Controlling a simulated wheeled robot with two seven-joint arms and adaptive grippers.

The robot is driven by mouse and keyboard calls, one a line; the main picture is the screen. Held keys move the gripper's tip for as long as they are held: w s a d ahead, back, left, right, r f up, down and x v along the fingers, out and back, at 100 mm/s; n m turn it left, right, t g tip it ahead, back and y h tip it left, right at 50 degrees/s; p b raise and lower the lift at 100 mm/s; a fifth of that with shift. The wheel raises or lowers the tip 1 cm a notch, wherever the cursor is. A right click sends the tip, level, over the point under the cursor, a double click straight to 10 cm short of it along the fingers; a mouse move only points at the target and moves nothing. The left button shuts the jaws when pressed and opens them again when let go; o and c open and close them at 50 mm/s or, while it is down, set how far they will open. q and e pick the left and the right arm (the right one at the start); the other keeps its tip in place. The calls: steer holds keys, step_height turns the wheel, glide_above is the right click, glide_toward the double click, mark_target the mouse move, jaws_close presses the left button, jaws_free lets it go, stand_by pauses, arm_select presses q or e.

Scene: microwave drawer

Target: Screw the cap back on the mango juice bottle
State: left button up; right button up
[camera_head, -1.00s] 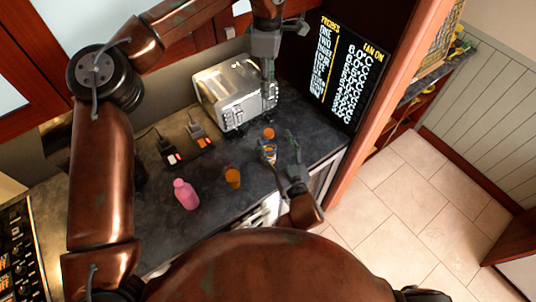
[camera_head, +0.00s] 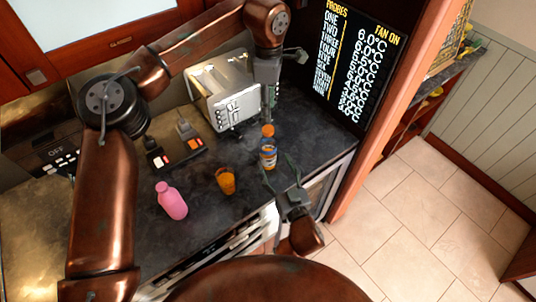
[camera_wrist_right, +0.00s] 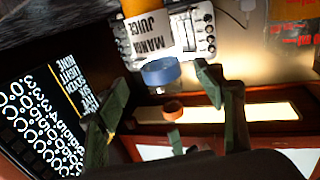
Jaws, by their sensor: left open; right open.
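The mango juice bottle (camera_head: 268,156) stands on the dark counter in front of the toaster. An orange cap (camera_head: 268,130) shows at its top end, just below my left gripper (camera_head: 268,115). In the right wrist view the bottle's label (camera_wrist_right: 148,38) and blue band (camera_wrist_right: 160,71) show, with the orange cap (camera_wrist_right: 172,110) a little apart from the band. I cannot tell whether the cap sits on the neck. My left gripper is open and points down above the cap. My right gripper (camera_head: 279,175) is open and empty, nearer to me than the bottle and apart from it.
A silver toaster (camera_head: 223,92) stands behind the bottle. A display screen (camera_head: 362,62) is at the right.

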mark_target(268, 147)
steer(key=shift+x, duration=3.95)
steer(key=shift+f, duration=0.15)
steer(key=shift+c, duration=0.2)
jaws_close()
